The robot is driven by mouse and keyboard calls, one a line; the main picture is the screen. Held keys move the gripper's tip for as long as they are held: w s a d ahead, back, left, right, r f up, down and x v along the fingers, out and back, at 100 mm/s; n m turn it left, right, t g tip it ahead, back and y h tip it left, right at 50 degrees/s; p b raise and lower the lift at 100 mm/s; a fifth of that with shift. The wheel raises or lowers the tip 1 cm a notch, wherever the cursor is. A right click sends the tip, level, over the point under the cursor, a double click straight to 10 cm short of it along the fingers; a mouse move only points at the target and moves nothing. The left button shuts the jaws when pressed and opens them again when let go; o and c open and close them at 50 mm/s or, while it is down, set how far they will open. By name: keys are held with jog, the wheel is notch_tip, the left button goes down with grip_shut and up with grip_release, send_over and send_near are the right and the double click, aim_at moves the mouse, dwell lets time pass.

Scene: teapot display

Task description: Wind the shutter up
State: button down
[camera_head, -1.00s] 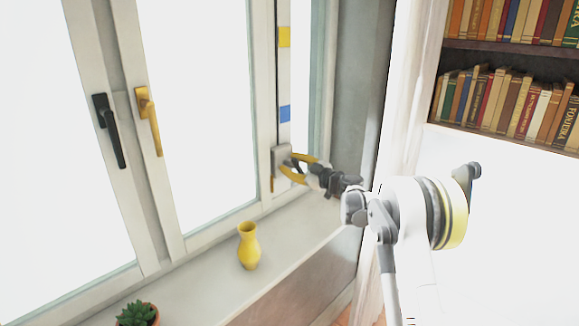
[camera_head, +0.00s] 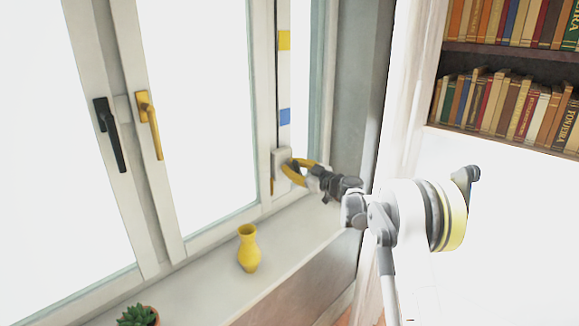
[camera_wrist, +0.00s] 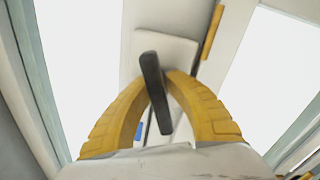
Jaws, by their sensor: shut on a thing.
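A pale winder box (camera_head: 278,158) is fixed low on the right window post. It also shows in the wrist view (camera_wrist: 183,48). A light strap (camera_head: 284,78) with a yellow mark and a blue mark runs up above it. In the wrist view a dark crank handle (camera_wrist: 152,72) stands out in front of the box, tilted a little. My gripper (camera_head: 289,167) is at the box. Its yellow fingers (camera_wrist: 161,88) are closed around the dark handle, one on each side. In the head view the fingers hide the handle.
A yellow vase (camera_head: 248,250) and a potted succulent (camera_head: 137,314) stand on the white sill (camera_head: 205,290). A black window handle (camera_head: 109,133) and a yellow one (camera_head: 150,122) are on the frames at left. A bookshelf (camera_head: 505,50) is at right.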

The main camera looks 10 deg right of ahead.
jog(key=m+p, duration=0.1)
jog(key=m, duration=0.3)
jog(key=shift+w+r+m, duration=0.1)
jog(key=shift+m, duration=0.2)
jog(key=m, duration=0.3)
jog(key=shift+d+m+p, duration=0.15)
jog(key=shift+m+p, duration=0.15)
jog(key=m, duration=0.7)
jog(key=shift+w+d+p, duration=0.1)
jog(key=shift+w+p, duration=0.05)
jog(key=shift+p, duration=0.2)
jog(key=m, duration=0.7)
jog(key=shift+f, duration=0.4)
jog(key=m, duration=0.4)
jog(key=shift+f, duration=0.1)
jog(key=shift+m, duration=1.5)
jog(key=shift+m, duration=0.6)
